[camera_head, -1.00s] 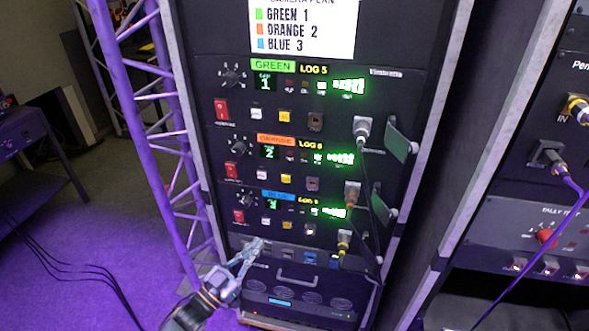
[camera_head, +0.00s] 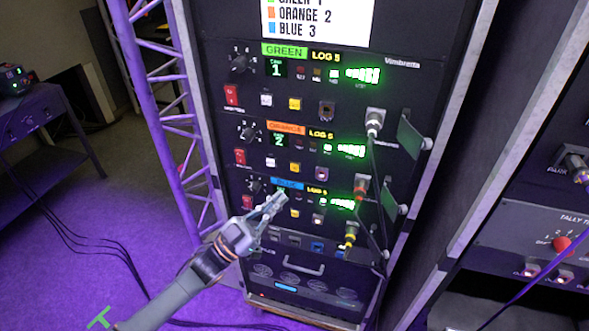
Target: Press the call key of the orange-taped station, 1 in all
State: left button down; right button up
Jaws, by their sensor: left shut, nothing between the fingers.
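The orange-taped station (camera_head: 320,150) is the middle of three stacked panels in the black rack. Its orange tape (camera_head: 286,128) sits beside a "LOG 5"-like tag, and its display reads 2. Below are a red rocker switch (camera_head: 240,157), a white key (camera_head: 268,167) and a yellow key (camera_head: 295,168). The key lettering is too small to read. My left gripper (camera_head: 278,200) is shut and empty. In the picture its tips overlap the blue-taped panel, below the orange station's keys; I cannot tell whether they touch it. My right gripper is out of view.
The green-taped panel (camera_head: 320,80) is above and the blue-taped panel (camera_head: 310,205) below. Cables hang from plugs at the panels' right side. A purple truss (camera_head: 160,120) stands left of the rack. Another rack (camera_head: 525,225) stands at right.

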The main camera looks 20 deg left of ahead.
pick_arm(q)
jog(key=b, duration=0.4)
send_near(302, 163)
jog(key=w+d+r, duration=0.1)
jog(key=d+r, duration=0.1)
jog(key=d, duration=0.1)
jog(key=shift+w+r, duration=0.25)
jog(key=shift+w, duration=0.3)
dwell(0.6)
jog(key=shift+w+b, duration=0.45)
jog(key=shift+b, duration=0.05)
jog(key=shift+w+b, duration=0.35)
dwell(0.4)
jog(key=shift+s, duration=0.15)
jog(key=shift+s+p, duration=0.55)
jog(key=shift+s, duration=0.15)
